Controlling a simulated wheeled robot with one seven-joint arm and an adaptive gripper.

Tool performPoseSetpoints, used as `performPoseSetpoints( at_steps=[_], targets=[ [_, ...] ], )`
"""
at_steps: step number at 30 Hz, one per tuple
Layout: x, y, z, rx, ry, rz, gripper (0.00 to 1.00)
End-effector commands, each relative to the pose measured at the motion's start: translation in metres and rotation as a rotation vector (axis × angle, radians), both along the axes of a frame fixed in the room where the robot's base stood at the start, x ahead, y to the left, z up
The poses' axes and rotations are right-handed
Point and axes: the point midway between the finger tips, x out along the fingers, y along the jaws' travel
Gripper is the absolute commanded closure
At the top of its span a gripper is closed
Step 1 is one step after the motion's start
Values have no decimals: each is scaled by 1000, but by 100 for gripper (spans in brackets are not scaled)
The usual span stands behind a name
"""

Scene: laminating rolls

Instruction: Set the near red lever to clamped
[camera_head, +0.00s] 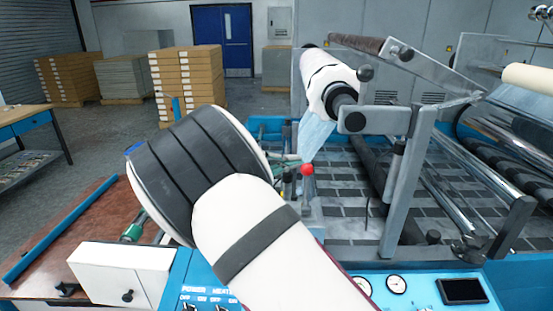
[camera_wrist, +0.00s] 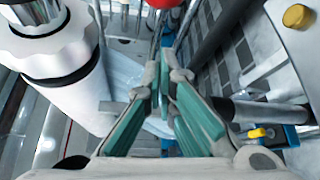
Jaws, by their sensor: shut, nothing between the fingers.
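A red ball knob (camera_head: 307,170) tops a lever beside the roller frame in the head view, just right of my arm. A red knob (camera_wrist: 165,4) also shows in the wrist view, cut off by the top edge, on a thin metal rod. I cannot tell for sure whether this is the near lever, or which setting it has. My gripper (camera_wrist: 164,62) is shut and empty, its tips together below the red knob in the picture and apart from it. In the head view my arm hides most of the gripper.
A white film roll (camera_head: 331,78) hangs from the metal frame above the lever. A blue control panel (camera_head: 415,290) with gauges lies in front. In the wrist view, a large white roller (camera_wrist: 75,85) is close on the left and a yellow knob (camera_wrist: 297,17) at upper right.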

Motion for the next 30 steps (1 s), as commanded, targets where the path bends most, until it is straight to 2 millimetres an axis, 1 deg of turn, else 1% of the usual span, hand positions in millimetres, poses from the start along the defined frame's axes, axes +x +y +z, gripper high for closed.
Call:
performPoseSetpoints(
  at_steps=[1, 3, 7, 22, 30],
  targets=[
    [-12, 2, 7, 2, 0, 5, 100],
    [-19, 0, 8, 1, 0, 5, 100],
    [-27, -2, 8, 2, -2, 4, 100],
    [-29, -2, 8, 2, -5, 4, 100],
    [-32, -3, 12, 1, -56, 4, 100]
  ],
)
